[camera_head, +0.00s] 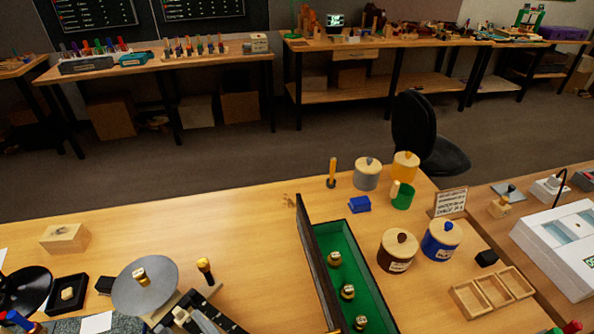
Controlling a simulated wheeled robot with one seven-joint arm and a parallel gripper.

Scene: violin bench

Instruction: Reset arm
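The light wooden workbench (230,236) fills the lower part of the view. At its lower left, a grey disc (160,292) with a brass-coloured knob sits beside a dark, partly cut-off object (226,327) at the bottom edge; I cannot tell what that object is.
A green-lined case (347,252) with its lid upright holds several brass-coloured pieces. Lidded jars (396,263), a blue block (359,204) and a divided wooden tray (476,307) stand to its right. A wood block (64,238) lies left. The bench's middle is clear.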

